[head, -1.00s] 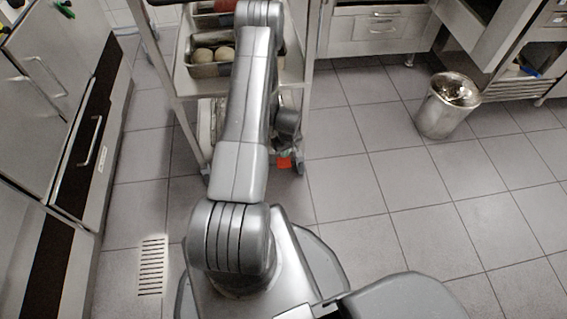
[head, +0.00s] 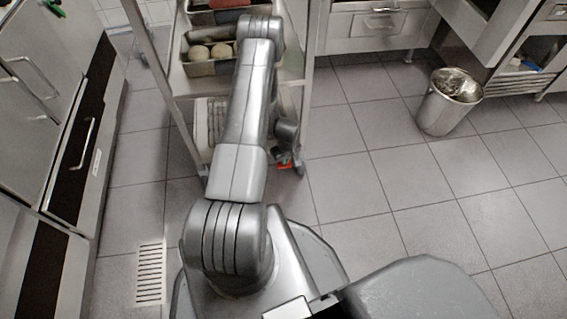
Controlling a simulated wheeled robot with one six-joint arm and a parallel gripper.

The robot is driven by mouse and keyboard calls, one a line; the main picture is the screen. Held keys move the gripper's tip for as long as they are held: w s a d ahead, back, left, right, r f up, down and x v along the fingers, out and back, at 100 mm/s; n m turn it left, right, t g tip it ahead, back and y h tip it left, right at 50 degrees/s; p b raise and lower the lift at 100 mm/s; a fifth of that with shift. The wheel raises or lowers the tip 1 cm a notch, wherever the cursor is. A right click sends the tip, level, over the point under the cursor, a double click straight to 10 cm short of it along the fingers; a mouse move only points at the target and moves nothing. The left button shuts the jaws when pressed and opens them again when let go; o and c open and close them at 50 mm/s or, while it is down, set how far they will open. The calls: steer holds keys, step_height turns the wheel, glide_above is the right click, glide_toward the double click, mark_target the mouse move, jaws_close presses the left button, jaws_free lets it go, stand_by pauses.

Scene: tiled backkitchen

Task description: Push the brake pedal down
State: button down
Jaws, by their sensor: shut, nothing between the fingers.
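The red brake pedal (head: 286,166) shows low at the near right corner of the trolley (head: 176,92), by the caster wheel (head: 299,171). Only a thin part of the pedal shows. My gripper (head: 281,157) is a small dark shape at the end of my arm, just above and over the pedal, hiding part of it. It is shut and holds nothing. I cannot tell whether it touches the pedal.
Cabinets (head: 60,130) line the left. A metal bin (head: 446,104) stands on the right. Open tiled floor lies at right, with a floor drain (head: 150,272) at left.

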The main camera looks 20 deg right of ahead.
steer(key=shift+f+b, duration=1.75)
steer(key=s, duration=0.1)
steer(key=s+r+b, duration=0.1)
steer(key=s, duration=0.1)
steer(key=shift+d, duration=0.15)
step_height(320, 180, up, 14)
steer(key=s+p, duration=0.1)
steer(key=p, duration=0.2)
steer(key=shift+s+p, duration=0.2)
steer(key=shift+p, duration=0.2)
steer(key=shift+d+f, duration=0.1)
